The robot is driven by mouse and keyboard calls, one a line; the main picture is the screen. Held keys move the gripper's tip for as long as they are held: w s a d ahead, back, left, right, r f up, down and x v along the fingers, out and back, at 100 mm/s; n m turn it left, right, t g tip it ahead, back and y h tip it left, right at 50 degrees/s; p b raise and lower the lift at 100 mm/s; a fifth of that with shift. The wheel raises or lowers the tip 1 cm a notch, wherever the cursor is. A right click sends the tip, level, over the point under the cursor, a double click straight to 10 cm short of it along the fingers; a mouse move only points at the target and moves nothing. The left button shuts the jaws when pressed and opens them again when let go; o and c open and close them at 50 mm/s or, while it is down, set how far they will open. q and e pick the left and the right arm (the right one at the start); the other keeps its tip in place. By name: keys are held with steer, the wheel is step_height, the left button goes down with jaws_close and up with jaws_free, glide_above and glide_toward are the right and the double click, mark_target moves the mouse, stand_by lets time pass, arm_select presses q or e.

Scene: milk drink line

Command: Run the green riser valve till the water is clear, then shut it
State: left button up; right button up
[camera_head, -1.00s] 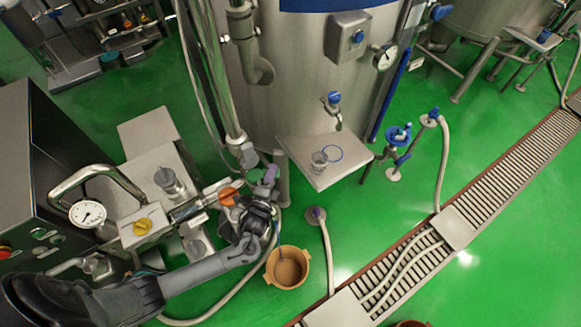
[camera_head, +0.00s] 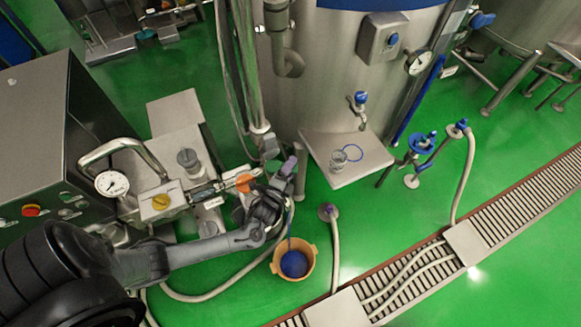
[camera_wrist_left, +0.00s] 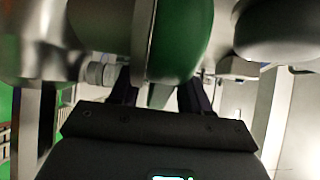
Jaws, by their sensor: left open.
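My left gripper (camera_head: 275,195) is beside the pipework above an orange-tan bucket (camera_head: 314,262). In the left wrist view its dark open fingers (camera_wrist_left: 157,92) reach toward a rounded green part (camera_wrist_left: 183,42), which looks like the green valve's handle. I cannot tell whether they touch it. In the head view I cannot make out the green part; my gripper and the pipes cover that spot. A thin blue stream (camera_head: 289,228) falls into the bucket, and the liquid (camera_head: 294,264) in it is deep blue, not clear. My right gripper is not in view.
An orange valve handle (camera_head: 244,182) and a purple handle (camera_head: 289,166) are close to my gripper. A steel shelf (camera_head: 345,176) with a glass (camera_head: 338,160) is to the right.

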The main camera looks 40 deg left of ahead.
arm_select(q)
steer(key=v, duration=1.1)
stand_by(0.4)
